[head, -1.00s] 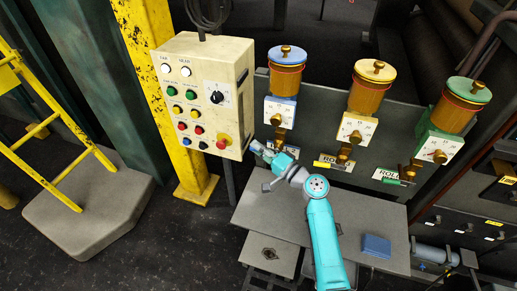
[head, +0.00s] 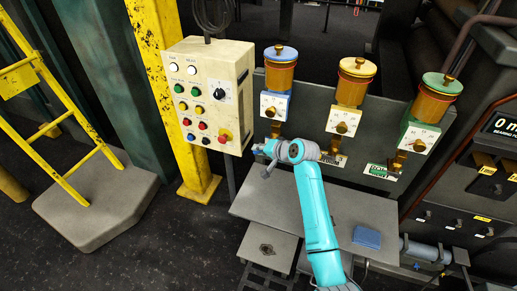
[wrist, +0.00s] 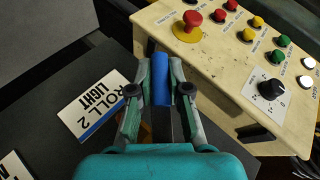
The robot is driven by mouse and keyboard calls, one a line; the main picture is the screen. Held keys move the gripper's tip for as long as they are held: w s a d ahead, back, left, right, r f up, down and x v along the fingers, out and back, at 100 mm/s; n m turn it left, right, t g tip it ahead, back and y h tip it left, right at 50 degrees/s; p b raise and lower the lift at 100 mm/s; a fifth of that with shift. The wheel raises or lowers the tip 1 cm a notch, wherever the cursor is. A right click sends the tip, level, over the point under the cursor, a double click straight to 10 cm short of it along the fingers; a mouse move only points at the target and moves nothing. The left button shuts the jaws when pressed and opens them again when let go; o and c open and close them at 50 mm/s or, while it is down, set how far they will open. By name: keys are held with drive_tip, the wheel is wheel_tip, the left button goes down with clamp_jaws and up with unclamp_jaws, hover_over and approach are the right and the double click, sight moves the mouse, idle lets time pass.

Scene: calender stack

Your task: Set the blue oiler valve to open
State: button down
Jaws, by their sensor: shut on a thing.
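The blue oiler (head: 280,58) is the leftmost of three, an amber cup with a blue lid above a blue-edged dial box (head: 273,105). Its valve handle (wrist: 162,78) is a blue bar, seen in the wrist view between my fingers. My gripper (head: 258,148) is below the oiler, beside the control box's lower right corner. In the wrist view my gripper (wrist: 160,90) is shut on the blue handle, with a finger on each side. The valve body is mostly hidden behind my gripper and wrist in the head view.
The cream control box (head: 208,95), with a red stop button (wrist: 191,18), stands close to my gripper. A blue-striped "ROLL 2 LIGHT" plate (wrist: 95,103) is on the other side. Yellow (head: 350,80) and green (head: 433,98) oilers stand to the right. A grey bench (head: 280,195) lies below.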

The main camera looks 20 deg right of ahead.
drive_tip(key=shift+s+d+f+n+g+h, duration=0.3)
drive_tip(key=shift+d+g+h, duration=0.2)
drive_tip(key=shift+g+h, duration=0.55)
drive_tip(key=shift+s+d+f+n+g+h, duration=0.2)
drive_tip(key=shift+s+d+n+g+h, duration=0.25)
drive_tip(key=shift+g+h, duration=0.6)
drive_tip(key=shift+s+d+f+n+g+h, duration=0.3)
drive_tip(key=shift+d+g+h, duration=0.4)
drive_tip(key=shift+h, duration=0.5)
drive_tip(key=shift+s, duration=0.1)
drive_tip(key=c, duration=1.1)
unclamp_jaws()
drive_tip(key=shift+f, duration=0.1)
drive_tip(key=v, duration=1.2)
drive_tip(key=shift+a, duration=0.15)
